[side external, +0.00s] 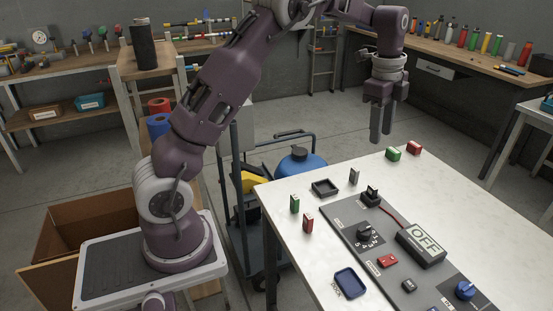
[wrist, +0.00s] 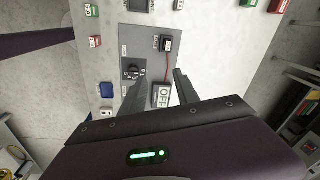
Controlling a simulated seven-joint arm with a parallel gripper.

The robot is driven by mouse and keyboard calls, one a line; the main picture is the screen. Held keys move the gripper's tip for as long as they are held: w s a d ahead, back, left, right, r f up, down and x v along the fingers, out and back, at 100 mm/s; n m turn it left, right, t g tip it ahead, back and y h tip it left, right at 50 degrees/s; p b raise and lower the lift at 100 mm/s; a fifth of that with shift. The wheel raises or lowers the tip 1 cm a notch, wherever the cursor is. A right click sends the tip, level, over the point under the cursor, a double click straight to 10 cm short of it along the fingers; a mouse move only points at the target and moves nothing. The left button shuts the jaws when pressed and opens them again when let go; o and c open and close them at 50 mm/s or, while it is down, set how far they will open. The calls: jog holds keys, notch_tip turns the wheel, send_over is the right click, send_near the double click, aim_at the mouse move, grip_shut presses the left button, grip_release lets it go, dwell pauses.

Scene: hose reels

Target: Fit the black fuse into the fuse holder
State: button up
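A dark grey-black upright block (side external: 354,176), which looks like the black fuse, stands on the white table behind the panel; it is at the top edge of the wrist view (wrist: 178,4). A black holder-like part (side external: 371,196) with a raised top sits at the panel's far end, with a red wire running to the OFF box (side external: 421,245). It also shows in the wrist view (wrist: 166,44). I cannot tell whether its raised top is a separate piece. My gripper (side external: 381,125) hangs above the table's far side, fingers down, apart and empty; it also shows in the wrist view (wrist: 158,84).
A black tray (side external: 325,188) lies near the grey block. Green (side external: 295,204) and red (side external: 308,223) blocks stand left; another green (side external: 393,153) and red (side external: 414,147) pair lies at the far edge. The panel (side external: 345,222) carries a dial, buttons and a blue knob. A blue tray (side external: 350,283) is in front.

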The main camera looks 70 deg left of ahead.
jog(key=s+d+r+n+t, duration=0.1)
jog(key=s+d+r+n, duration=0.4)
jog(key=s, duration=0.4)
jog(key=s+d+r+n+t, duration=0.1)
jog(key=s+d+r+n, duration=0.15)
jog(key=s+r, duration=0.5)
jog(key=s+d+f+n+t, duration=0.1)
jog(key=s+f+n, duration=0.2)
jog(key=s, duration=0.6)
jog(key=s+d+f+n+t, duration=0.1)
jog(key=s+f+n, duration=0.2)
jog(key=s, duration=0.5)
jog(key=shift+s+d+f+n, duration=0.2)
jog(key=shift+s+d+n, duration=0.15)
jog(key=shift+s, duration=0.05)
